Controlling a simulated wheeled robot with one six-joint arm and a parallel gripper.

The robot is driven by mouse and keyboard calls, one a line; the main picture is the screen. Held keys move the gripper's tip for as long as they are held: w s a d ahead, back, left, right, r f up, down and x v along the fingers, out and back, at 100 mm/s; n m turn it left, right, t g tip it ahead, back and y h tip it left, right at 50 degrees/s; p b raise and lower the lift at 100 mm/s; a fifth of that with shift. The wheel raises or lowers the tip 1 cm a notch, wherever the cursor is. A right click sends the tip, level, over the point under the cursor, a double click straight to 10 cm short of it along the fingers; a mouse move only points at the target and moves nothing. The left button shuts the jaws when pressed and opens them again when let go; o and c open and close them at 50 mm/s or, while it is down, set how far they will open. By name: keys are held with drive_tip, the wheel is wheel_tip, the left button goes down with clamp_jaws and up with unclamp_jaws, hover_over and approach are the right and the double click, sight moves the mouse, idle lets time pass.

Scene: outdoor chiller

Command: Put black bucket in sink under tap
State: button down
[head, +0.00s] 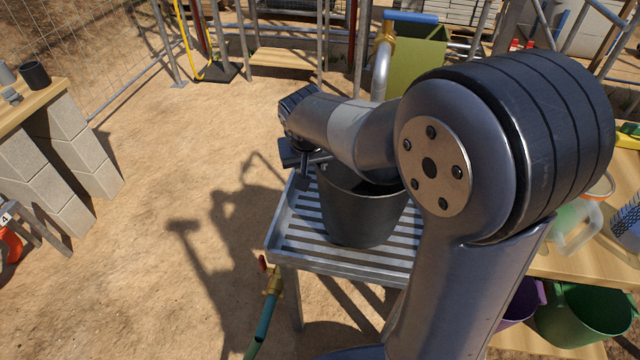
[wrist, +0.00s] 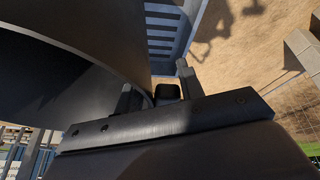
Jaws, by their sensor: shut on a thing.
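The black bucket (head: 355,215) is upright over the slatted metal sink (head: 290,243); I cannot tell whether its base touches the slats. My gripper (head: 308,163) is shut on the left part of the bucket's rim. In the wrist view the bucket's wall (wrist: 105,30) passes between the fingers of my gripper (wrist: 157,92). A grey curved tap pipe (head: 381,70) with a brass fitting stands behind the sink; my arm hides its lower part. My arm also hides the sink's right side and part of the bucket.
A brass valve with a red handle and green hose (head: 267,318) is at the sink's front left corner. A wooden table (head: 575,262) with containers is at the right, with a green bucket (head: 585,315) below. A block-supported bench (head: 45,105) stands left. Sandy ground between is open.

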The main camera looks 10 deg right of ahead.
drive_tip(key=shift+f, duration=2.15)
drive_tip(key=shift+f+b, duration=0.25)
drive_tip(key=shift+b, duration=0.15)
drive_tip(key=c, duration=0.9)
unclamp_jaws()
drive_tip(key=shift+r, duration=0.1)
drive_tip(key=p+v, duration=0.1)
drive_tip(key=v, duration=1.1)
drive_tip(key=shift+r+p, duration=0.15)
drive_tip(key=shift+p, duration=0.15)
